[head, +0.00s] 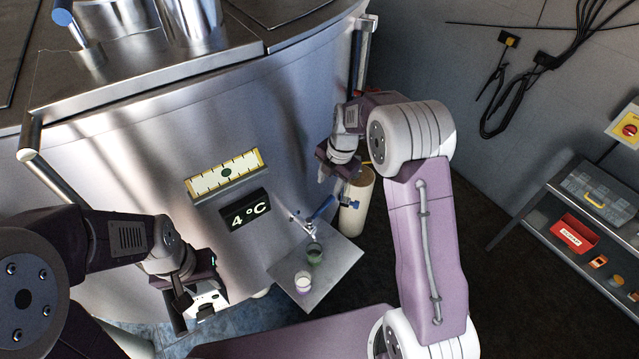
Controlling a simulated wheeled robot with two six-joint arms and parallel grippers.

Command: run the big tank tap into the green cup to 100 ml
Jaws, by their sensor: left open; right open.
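The big steel tank (150,150) fills the left and middle of the head view. Its tap (306,225) sticks out low on the front, with a blue lever handle (324,208). The green cup (314,254) stands upright on a metal shelf (335,270), just below and about under the spout. I cannot tell its level. My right gripper (332,178) is open and empty, above and to the right of the tap handle. My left gripper (192,312) is open and empty, left of the shelf and apart from both cups.
A second cup with white content (302,281) stands near the green cup. A 4 °C display (245,216) and a yellow-framed gauge (224,173) sit on the tank. A cream cylinder (356,200) stands behind the handle. A shelf unit with a red box (574,234) is at right.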

